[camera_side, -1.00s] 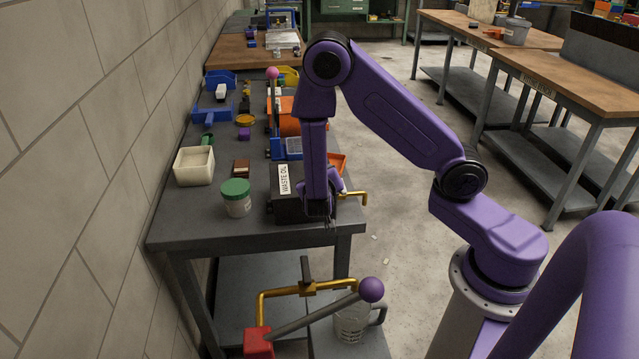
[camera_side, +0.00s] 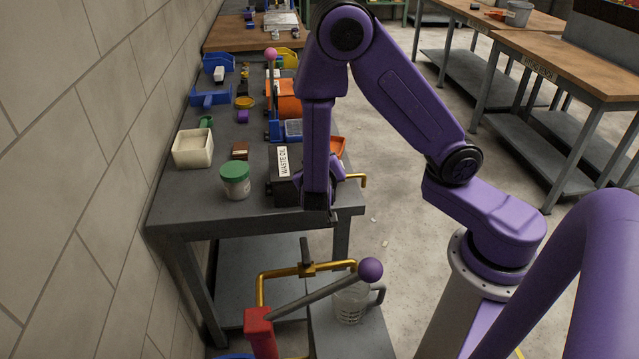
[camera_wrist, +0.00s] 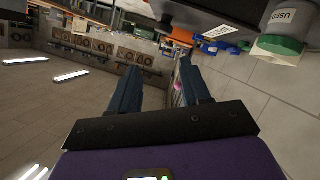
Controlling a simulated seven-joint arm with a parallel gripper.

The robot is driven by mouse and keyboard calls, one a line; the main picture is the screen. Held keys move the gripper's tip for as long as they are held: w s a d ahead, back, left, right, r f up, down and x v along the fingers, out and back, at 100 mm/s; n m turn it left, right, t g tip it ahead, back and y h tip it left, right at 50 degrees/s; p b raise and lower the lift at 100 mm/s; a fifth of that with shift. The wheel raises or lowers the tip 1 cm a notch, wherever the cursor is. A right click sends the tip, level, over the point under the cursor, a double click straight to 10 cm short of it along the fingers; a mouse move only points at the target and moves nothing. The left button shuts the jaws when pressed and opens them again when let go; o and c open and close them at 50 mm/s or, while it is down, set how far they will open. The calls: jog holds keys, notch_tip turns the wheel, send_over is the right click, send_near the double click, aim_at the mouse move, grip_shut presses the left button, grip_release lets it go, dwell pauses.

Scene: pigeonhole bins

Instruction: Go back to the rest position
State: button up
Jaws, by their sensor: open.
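My gripper (camera_wrist: 160,90) is open, with two dark fingers apart and nothing between them in the wrist view. In the side view my purple arm hangs down at the front right of the grey table (camera_side: 200,222). My gripper's end there is in front of the black waste oil box (camera_side: 283,190) and partly hides it. I cannot tell from this view whether they touch.
A green-lidded jar (camera_side: 236,184) and a white bin (camera_side: 194,150) stand left of the box. A brass tap (camera_side: 353,180) sticks out at its right. Below are a lever with a purple knob (camera_side: 370,269) and a clear jug (camera_side: 350,304). Open floor lies to the right.

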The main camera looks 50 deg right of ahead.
jog(key=s+a+r+n+g+y, duration=0.2)
jog(key=s+n+y, duration=0.2)
jog(key=s+n, duration=0.2)
jog(key=s+a+r+n+g+y, duration=0.2)
jog(key=s+n, duration=0.4)
jog(key=s, duration=0.3)
jog(key=s+a+r+n+g+y, duration=0.3)
jog(key=s+n+y, duration=0.2)
jog(key=s, duration=0.3)
jog(key=shift+r+n+g+y, duration=0.3)
jog(key=shift+r+n+y, duration=0.1)
jog(key=shift+n, duration=0.1)
